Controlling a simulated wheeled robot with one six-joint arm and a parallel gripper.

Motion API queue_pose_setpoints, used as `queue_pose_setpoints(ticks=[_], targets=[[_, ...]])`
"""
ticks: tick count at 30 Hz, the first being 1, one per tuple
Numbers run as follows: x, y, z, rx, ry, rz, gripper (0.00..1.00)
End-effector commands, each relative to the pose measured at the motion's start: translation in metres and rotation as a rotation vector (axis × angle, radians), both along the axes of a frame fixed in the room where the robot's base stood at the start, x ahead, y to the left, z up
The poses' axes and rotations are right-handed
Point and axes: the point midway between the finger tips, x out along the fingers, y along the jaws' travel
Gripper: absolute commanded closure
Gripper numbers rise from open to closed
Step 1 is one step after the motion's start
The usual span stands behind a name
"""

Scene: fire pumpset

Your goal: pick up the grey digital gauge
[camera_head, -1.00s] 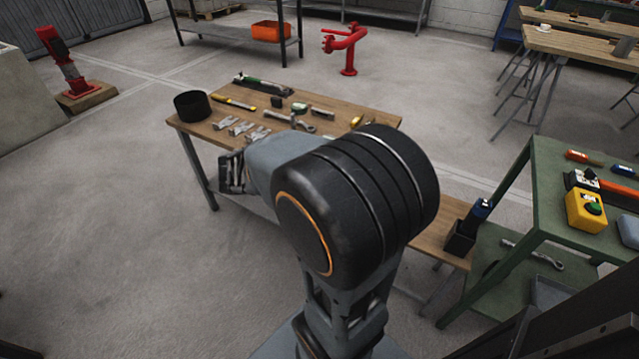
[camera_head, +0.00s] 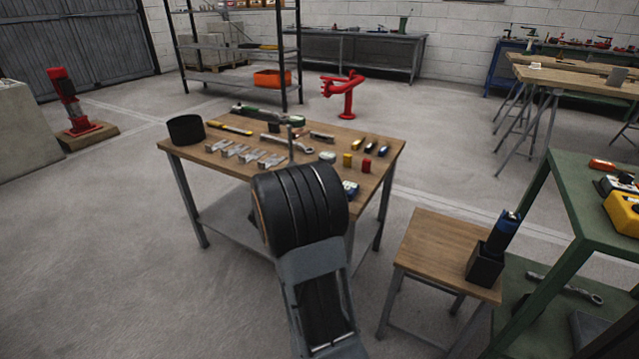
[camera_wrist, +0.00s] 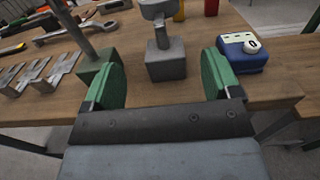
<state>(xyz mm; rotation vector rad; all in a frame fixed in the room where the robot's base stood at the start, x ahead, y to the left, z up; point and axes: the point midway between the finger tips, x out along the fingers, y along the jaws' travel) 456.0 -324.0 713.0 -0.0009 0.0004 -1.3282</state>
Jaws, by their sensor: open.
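The grey digital gauge (camera_wrist: 157,10) shows in the wrist view as a round grey head on a short stem. Its stem stands upright in a grey block (camera_wrist: 166,62) on the wooden table, and the top of the head is cut off by the frame edge. My gripper (camera_wrist: 159,80) is open, with its green-padded fingers left and right of the block and nothing held between them. In the head view the gauge appears as a small pale grey shape (camera_head: 327,157) on the table, just beyond my arm, which hides my gripper.
A thin post (camera_wrist: 82,35) on a block stands close to the left finger. A blue-and-white device (camera_wrist: 242,50) sits by the right finger. Metal brackets (camera_head: 240,152), a black cylinder (camera_head: 186,130) and small coloured items share the table (camera_head: 215,165). A stool (camera_head: 440,245) stands right.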

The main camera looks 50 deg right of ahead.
Motion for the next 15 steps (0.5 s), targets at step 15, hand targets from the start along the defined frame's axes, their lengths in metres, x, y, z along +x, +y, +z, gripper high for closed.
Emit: queue_pose_setpoints(ticks=[15], targets=[[0.009,-0.048,-0.006,0.000,-0.002,-0.003,0.17]])
